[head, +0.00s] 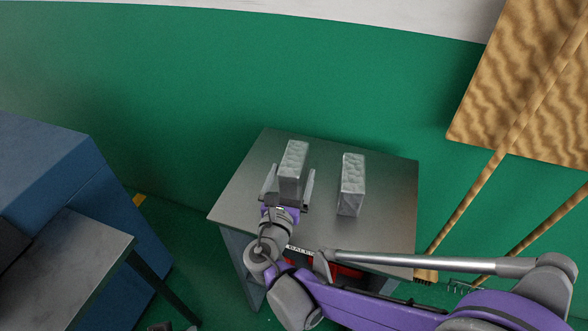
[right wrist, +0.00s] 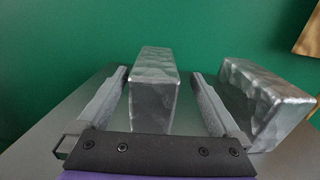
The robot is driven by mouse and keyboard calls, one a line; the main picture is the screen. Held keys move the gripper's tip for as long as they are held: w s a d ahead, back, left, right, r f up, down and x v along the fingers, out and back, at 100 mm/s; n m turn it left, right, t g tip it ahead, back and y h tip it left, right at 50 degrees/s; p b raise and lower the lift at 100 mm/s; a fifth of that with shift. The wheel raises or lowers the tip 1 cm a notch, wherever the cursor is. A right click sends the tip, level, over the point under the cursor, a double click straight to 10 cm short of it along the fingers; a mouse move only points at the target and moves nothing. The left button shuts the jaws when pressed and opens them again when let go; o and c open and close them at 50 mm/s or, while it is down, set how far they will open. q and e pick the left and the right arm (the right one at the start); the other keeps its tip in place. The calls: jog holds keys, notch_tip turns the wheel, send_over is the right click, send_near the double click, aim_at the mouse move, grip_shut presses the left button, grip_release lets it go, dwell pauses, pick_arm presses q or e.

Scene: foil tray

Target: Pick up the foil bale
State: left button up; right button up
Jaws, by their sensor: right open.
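My right gripper (head: 290,172) is open, with one finger on each side of the left bale. In the right wrist view, the left bale (right wrist: 152,95) rises between the two fingers (right wrist: 160,75), with a visible gap on both sides. The right bale (right wrist: 262,95) is just outside the right finger there. My left gripper is not in view.
A red object (head: 345,268) with a partly hidden label shows under my right arm near the table's front. A blue cabinet (head: 60,165) and another grey surface (head: 75,265) are at left. The table's back right is clear.

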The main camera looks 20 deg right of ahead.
aim_at(294, 157)
jog(key=x, duration=0.5)
jog(key=shift+w+a+r, duration=0.2)
jog(key=shift+w+r, duration=0.1)
jog(key=shift+r, duration=0.1)
jog(key=shift+s, duration=0.1)
jog(key=shift+c, duration=0.3)
grip_shut()
